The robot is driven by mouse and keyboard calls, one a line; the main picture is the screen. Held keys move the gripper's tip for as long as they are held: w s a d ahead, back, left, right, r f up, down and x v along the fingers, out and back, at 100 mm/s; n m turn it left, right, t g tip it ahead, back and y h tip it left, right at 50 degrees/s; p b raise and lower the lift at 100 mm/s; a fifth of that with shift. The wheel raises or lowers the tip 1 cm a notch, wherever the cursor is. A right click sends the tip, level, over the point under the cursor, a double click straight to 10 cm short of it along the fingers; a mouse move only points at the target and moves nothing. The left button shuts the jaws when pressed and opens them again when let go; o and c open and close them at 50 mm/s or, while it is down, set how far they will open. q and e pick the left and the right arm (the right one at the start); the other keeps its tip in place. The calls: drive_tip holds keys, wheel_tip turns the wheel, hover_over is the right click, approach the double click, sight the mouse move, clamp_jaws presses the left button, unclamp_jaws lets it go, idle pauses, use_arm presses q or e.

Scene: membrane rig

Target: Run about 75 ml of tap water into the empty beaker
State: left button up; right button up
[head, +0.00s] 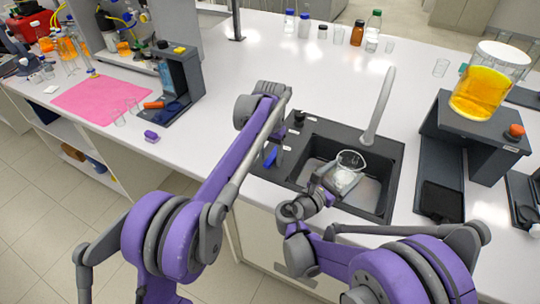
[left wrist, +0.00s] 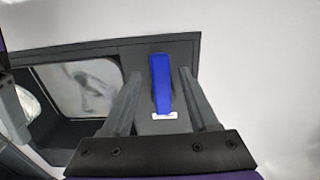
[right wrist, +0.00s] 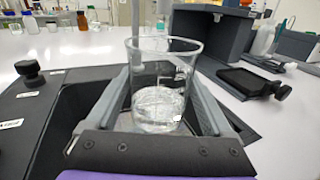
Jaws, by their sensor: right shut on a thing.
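The beaker (head: 350,160) is held upright over the sink (head: 374,188), close under the end of the grey tap spout (head: 379,105). My right gripper (head: 338,180) is shut on it, with a finger on each side in the right wrist view. The glass beaker (right wrist: 163,85) shows clear, rippled water in its lower part there; I cannot read a level mark. The blue tap lever (head: 270,156) stands on the sink's left deck. In the left wrist view the blue lever (left wrist: 161,84) lies between the spread fingers of my open left gripper (left wrist: 158,98), apparently untouched.
A black knob (head: 299,118) stands behind the lever. To the right, a dark stand (head: 470,125) carries a jar of orange liquid (head: 481,92). Several bottles stand along the back edge.

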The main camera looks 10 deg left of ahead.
sight(270, 160)
use_arm(q)
wheel_tip(270, 160, up, 12)
idle(0.6)
drive_tip(key=shift+a, duration=0.1)
idle(0.4)
